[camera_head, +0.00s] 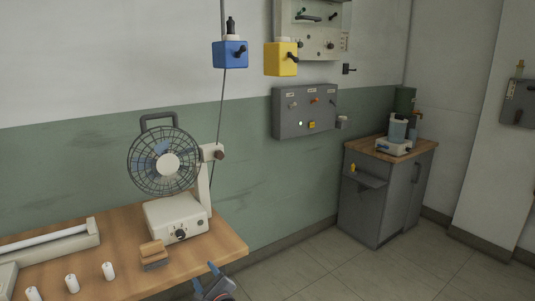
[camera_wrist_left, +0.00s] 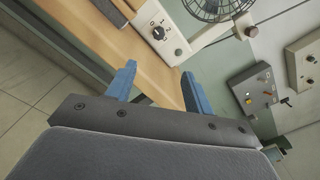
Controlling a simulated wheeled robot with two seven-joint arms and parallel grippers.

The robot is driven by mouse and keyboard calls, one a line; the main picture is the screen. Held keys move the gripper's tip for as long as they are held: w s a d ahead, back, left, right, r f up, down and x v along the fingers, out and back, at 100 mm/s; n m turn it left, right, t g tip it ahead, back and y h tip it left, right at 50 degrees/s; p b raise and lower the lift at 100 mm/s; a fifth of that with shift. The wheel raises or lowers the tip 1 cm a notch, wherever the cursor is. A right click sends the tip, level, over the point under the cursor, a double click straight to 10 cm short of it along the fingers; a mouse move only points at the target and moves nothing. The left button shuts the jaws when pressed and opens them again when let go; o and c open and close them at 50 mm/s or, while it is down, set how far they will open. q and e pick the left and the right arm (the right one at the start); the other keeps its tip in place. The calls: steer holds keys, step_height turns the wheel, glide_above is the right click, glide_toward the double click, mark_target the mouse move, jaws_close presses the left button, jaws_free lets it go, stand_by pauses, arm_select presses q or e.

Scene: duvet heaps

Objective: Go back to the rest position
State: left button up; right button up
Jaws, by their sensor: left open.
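My left gripper (camera_head: 217,277) shows at the bottom of the head view, just off the right front corner of the wooden table (camera_head: 222,251). In the left wrist view my left gripper (camera_wrist_left: 158,84) has its two blue fingers spread apart. Nothing is between them. The table edge and wall lie beyond the fingers. My right gripper does not show in either view.
A fan (camera_head: 166,165) on a white base stands on the table, with a wooden block (camera_head: 153,256) and several white cylinders near it. A grey control box (camera_head: 305,112) hangs on the wall. A grey cabinet (camera_head: 378,205) stands at right. Floor between is clear.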

arm_select(q)
steer(key=s+d+f+n+g+h, duration=0.1)
steer(key=s+f+n+g+h, duration=0.3)
steer(key=s, duration=1)
steer(key=s+d+f+n+g+h, duration=0.2)
steer(key=s+f+n+g+h, duration=0.2)
steer(key=s+f+n, duration=0.4)
steer(key=s+d+f+n+g+h, duration=0.1)
steer(key=s+f+n+g+h, duration=0.2)
steer(key=s, duration=1.7)
step_height(320, 180, down, 3)
steer(key=n+g, duration=0.1)
steer(key=n, duration=0.3)
steer(key=shift+s+d+n+g+h, duration=0.3)
steer(key=shift+s+d+g+h, duration=0.1)
steer(key=shift+f, duration=0.15)
